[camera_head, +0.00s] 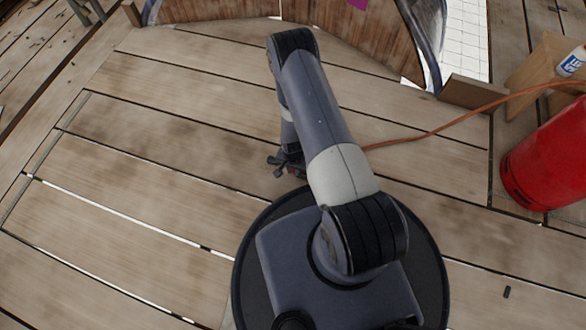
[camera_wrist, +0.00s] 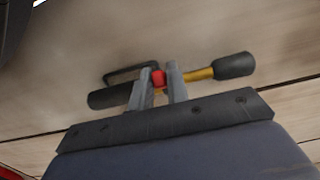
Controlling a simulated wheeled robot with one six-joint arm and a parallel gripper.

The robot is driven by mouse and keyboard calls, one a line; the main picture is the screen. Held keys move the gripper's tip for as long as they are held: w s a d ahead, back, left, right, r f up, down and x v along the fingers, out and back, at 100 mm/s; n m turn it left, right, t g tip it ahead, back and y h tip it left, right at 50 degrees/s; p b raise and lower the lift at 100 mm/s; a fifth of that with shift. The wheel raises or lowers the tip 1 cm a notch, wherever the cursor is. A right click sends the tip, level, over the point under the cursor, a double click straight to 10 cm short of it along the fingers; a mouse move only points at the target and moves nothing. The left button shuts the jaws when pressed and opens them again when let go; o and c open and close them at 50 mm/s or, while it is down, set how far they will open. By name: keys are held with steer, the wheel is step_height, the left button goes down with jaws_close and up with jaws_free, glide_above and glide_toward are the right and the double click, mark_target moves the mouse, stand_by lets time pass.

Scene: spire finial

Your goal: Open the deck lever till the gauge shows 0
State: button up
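In the wrist view, the two fingers of my gripper (camera_wrist: 160,80) sit on either side of the red middle part of a torch-like tool (camera_wrist: 200,75) and appear closed on it. The tool has a brass shaft, a dark tip on the right, a dark grip on the left and a bent black bar above the grip. In the head view, the dark gripper end (camera_head: 288,162) shows partly beneath my arm, low over the planks. I cannot make out a gauge or a separate deck lever in either view.
A red cylinder (camera_head: 552,155) stands at the right. An orange hose (camera_head: 440,128) runs across the planks from the right and passes behind my arm. A wooden box (camera_head: 540,72) and a white-and-blue container (camera_head: 572,62) are at upper right. The plank deck (camera_head: 150,170) at left is clear.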

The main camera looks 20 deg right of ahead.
jaws_close()
steer(key=shift+w+d+r+g+y, duration=0.2)
steer(key=shift+w+d+g+y, duration=0.15)
steer(key=shift+g+y, duration=0.35)
steer(key=shift+w+d+g+y+b, duration=0.25)
steer(key=shift+w+g+y+b, duration=0.3)
steer(key=shift+g+b, duration=0.5)
steer(key=shift+w+d+r+g+y+b, duration=0.15)
steer(key=shift+w+g+y+b, duration=0.15)
steer(key=shift+g, duration=0.2)
steer(key=shift+w+d+f+g+y+b, duration=0.1)
steer(key=shift+d+g+y+b, duration=0.05)
steer(key=shift+g+y, duration=0.25)
steer(key=shift+w+d+r+g+y, duration=0.1)
steer(key=shift+w+d+g+y, duration=0.2)
steer(key=shift+g+y, duration=0.4)
steer(key=shift+w+d+g+y, duration=0.2)
steer(key=shift+g+y, duration=0.1)
steer(key=shift+g, duration=0.25)
steer(key=shift+w+d+g+y, duration=0.1)
steer(key=shift+w+g+y, duration=0.15)
steer(key=shift+g, duration=0.25)
steer(key=shift+w+d+f+g+y, duration=0.1)
steer(key=shift+f+g+y, duration=0.1)
steer(key=shift+g+y, duration=0.3)
